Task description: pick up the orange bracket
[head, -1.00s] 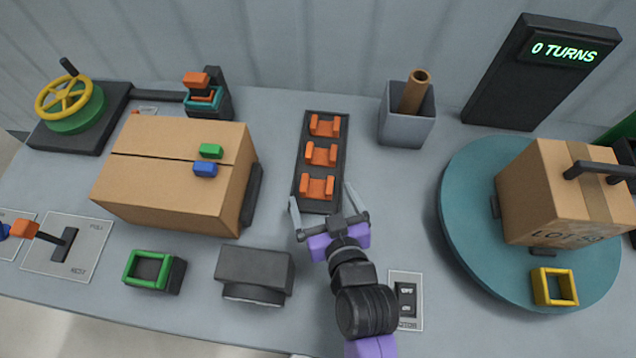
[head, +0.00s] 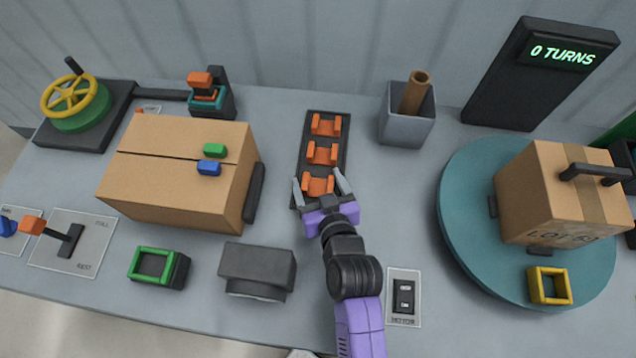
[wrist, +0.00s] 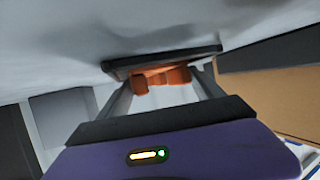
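Three orange brackets lie in a row on a dark tray (head: 342,150): a far one (head: 326,125), a middle one (head: 322,153) and a near one (head: 318,185). My gripper (head: 320,187) is open at the near end of the tray. Its two grey fingers stand on either side of the near bracket. The wrist view shows orange bracket (wrist: 165,77) surfaces between the open fingers, at the tray's edge. I cannot tell whether the fingers touch the bracket.
A cardboard box (head: 170,200) with a green and a blue block on top is left of the tray. A grey bin (head: 405,130) with a brown tube stands behind right. A teal turntable (head: 460,240) carries another box (head: 535,205). The table between tray and turntable is clear.

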